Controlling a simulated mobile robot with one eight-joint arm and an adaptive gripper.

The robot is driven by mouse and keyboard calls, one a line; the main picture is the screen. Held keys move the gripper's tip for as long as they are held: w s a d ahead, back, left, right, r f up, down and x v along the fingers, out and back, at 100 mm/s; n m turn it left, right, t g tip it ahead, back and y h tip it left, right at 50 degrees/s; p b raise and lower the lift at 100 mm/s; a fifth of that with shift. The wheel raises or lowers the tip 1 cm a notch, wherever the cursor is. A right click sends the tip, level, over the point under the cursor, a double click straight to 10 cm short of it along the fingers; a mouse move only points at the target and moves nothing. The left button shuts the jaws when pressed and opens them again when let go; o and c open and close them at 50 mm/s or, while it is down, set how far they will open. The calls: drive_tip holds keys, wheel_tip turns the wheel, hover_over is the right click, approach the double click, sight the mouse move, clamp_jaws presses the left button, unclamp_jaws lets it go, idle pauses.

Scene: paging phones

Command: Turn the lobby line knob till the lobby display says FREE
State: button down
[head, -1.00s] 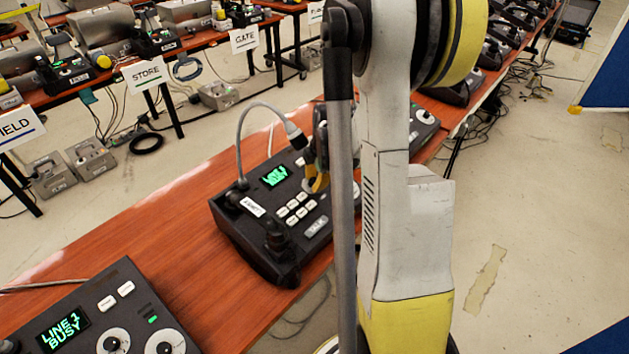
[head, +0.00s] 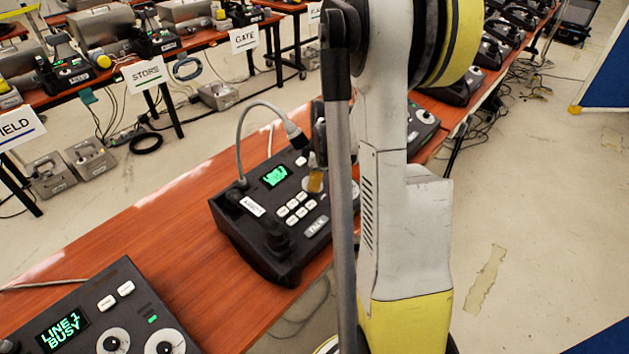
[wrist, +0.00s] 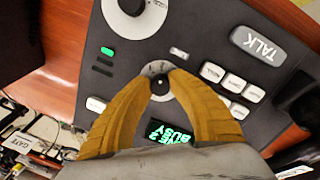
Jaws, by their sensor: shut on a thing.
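A dark desk console (head: 262,240) stands on the brown table in the head view, with a small label that I cannot read clearly. Its green display (head: 275,176) is too small to read there; in the wrist view the display (wrist: 168,133) is upside down, partly hidden by my gripper, and BUSY can be made out. My gripper (wrist: 159,78) has its two yellow fingers shut on a small black knob (wrist: 159,86) with a pale dial around it. In the head view my gripper (head: 315,180) is over the console, partly hidden by my arm.
A gooseneck microphone (head: 240,130) arches over the console beside my gripper. Another console at lower left has a display (head: 63,331) reading LINE 1 BUSY. White buttons and a TALK key (wrist: 258,45) lie close to the fingers.

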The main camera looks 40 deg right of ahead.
idle(0.3)
drive_tip(key=c, duration=1.2)
unclamp_jaws()
